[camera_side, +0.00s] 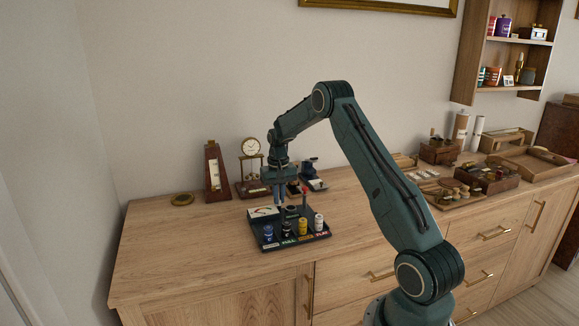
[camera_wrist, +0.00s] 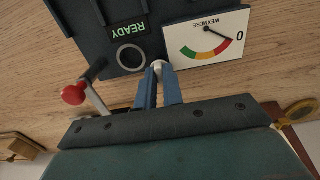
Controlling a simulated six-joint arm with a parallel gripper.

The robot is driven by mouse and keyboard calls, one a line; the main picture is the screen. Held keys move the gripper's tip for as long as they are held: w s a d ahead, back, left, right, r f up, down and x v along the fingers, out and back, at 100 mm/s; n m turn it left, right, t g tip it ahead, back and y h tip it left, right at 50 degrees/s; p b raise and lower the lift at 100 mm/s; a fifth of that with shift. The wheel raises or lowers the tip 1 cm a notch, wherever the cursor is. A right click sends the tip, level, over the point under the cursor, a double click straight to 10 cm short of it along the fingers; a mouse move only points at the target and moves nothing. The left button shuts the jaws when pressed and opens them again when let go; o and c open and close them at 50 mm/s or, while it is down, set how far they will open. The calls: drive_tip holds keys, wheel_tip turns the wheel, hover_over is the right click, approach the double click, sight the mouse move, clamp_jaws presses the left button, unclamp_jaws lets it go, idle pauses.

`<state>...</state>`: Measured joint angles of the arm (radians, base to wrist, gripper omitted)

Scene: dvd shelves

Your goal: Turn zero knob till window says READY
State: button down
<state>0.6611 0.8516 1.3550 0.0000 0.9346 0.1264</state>
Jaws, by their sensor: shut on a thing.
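A dark panel (camera_wrist: 85,18) sits on the wooden cabinet top. Its small window (camera_wrist: 127,30) shows READY in green letters, upside down in the wrist view. Beside it is a white dial (camera_wrist: 214,52) with green, yellow and red bands; its needle points toward the end of the red band, near a 0. My gripper (camera_wrist: 160,75) has its two blue fingers shut on the small pale zero knob (camera_wrist: 158,65) at the panel's edge, between window and dial. The fingers hide part of the knob. In the side view my gripper (camera_side: 279,200) reaches down behind the dial (camera_side: 263,212).
A red-tipped lever (camera_wrist: 73,93) stands close to the fingers, and a dark ring (camera_wrist: 130,57) lies beside the window. Several small jars, including a yellow one (camera_side: 303,227), stand at the panel's front.

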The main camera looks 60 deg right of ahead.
drive_tip(key=c, duration=1.5)
unclamp_jaws()
drive_tip(key=shift+r, duration=0.1)
wheel_tip(320, 180, up, 14)
drive_tip(key=shift+f, duration=0.2)
drive_tip(key=shift+a, duration=0.1)
